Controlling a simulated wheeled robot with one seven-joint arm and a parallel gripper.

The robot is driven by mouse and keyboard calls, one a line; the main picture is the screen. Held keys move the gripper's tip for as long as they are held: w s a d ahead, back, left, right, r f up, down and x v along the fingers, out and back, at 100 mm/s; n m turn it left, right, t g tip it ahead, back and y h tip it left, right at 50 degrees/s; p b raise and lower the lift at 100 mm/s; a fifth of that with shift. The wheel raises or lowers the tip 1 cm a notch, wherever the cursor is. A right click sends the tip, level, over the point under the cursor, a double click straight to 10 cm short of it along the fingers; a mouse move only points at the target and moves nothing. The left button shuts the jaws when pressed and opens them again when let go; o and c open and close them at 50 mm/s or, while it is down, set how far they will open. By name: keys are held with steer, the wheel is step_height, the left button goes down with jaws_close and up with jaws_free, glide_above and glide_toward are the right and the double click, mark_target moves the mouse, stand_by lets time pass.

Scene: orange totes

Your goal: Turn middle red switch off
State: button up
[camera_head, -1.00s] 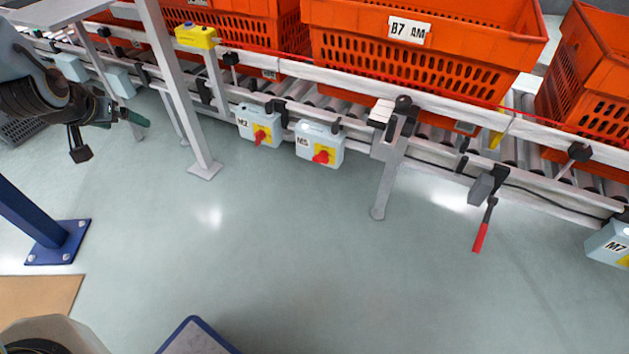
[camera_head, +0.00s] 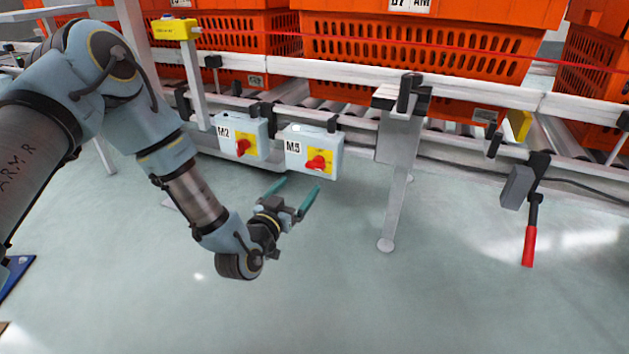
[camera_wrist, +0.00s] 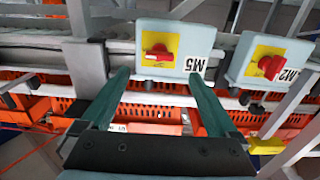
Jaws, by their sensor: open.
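The M5 switch box (camera_head: 328,139) hangs under the conveyor in the head view, with a red knob (camera_head: 317,164) on a yellow plate. The M2 box (camera_head: 223,141), with its own red knob (camera_head: 243,147), hangs just left of it. My gripper (camera_head: 300,185) is open and empty, below and in front of the M5 box. The wrist view is upside down. There the M5 knob (camera_wrist: 158,52) lies roughly crosswise, between and beyond my open fingertips, with no visible contact. The M2 knob (camera_wrist: 270,67) is tilted, at the right.
A grey conveyor leg (camera_head: 394,195) stands right of the M5 box. A red-handled lever (camera_head: 530,240) hangs further right. Orange totes (camera_head: 415,50) sit on the conveyor above. A yellow box (camera_head: 175,29) is at upper left. The floor in front is clear.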

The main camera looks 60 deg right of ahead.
mark_target(313, 169)
steer(key=d+b, duration=0.1)
steer(key=d, duration=0.2)
steer(key=d+b, duration=0.1)
steer(key=d, duration=0.2)
steer(key=w+d+b, duration=0.1)
steer(key=d, duration=0.2)
steer(key=shift+f, duration=0.1)
steer(key=shift+d+b, duration=0.4)
steer(key=shift+d, duration=0.4)
steer(key=c, duration=1.4)
